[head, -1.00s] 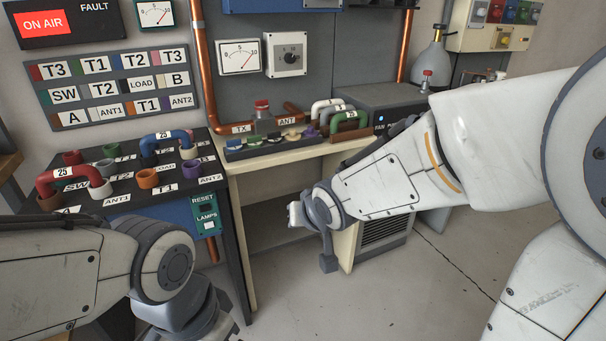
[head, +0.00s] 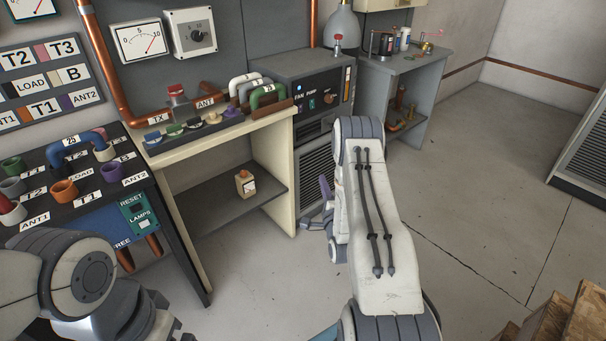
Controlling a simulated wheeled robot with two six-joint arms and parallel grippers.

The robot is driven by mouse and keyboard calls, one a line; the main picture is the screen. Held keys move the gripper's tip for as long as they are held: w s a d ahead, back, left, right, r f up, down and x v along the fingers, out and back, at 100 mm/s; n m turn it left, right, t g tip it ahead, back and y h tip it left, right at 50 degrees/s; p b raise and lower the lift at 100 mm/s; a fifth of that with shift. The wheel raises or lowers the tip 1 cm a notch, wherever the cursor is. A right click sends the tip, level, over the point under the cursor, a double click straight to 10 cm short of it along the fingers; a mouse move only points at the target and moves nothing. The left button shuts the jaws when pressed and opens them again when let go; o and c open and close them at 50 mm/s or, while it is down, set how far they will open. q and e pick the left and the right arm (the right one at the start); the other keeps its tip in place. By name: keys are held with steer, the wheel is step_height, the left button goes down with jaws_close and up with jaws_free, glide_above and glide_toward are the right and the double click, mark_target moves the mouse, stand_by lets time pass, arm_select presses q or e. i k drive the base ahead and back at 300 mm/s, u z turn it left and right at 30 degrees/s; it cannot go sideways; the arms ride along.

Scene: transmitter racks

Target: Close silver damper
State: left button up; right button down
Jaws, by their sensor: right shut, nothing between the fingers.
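I cannot pick out a silver damper for certain. A silver-grey flask-shaped vessel (head: 341,24) stands at the top behind the dark cabinet, and a red-topped fitting (head: 338,40) shows in front of it. My right arm reaches forward in front of the vented cabinet (head: 318,172). My right gripper (head: 312,223) is small and partly hidden beside the arm, low in front of the cabinet's vents. It is shut and empty, apart from the vessel. My left arm enters at the lower left, and its fingers are out of view.
A cream bench (head: 220,135) carries colored caps and bent pipes, with a small bottle (head: 245,183) on its lower shelf. A black patch table (head: 100,195) stands left. A grey table (head: 410,62) stands at the back. Wooden crates (head: 550,325) are lower right.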

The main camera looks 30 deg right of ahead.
mark_target(327, 124)
steer(key=k, duration=0.55)
steer(key=u, duration=0.35)
steer(key=i, duration=1.05)
steer(key=z, duration=0.5)
steer(key=i, duration=1.2)
steer(key=z, duration=0.35)
steer(key=k, duration=0.2)
steer(key=u, duration=0.05)
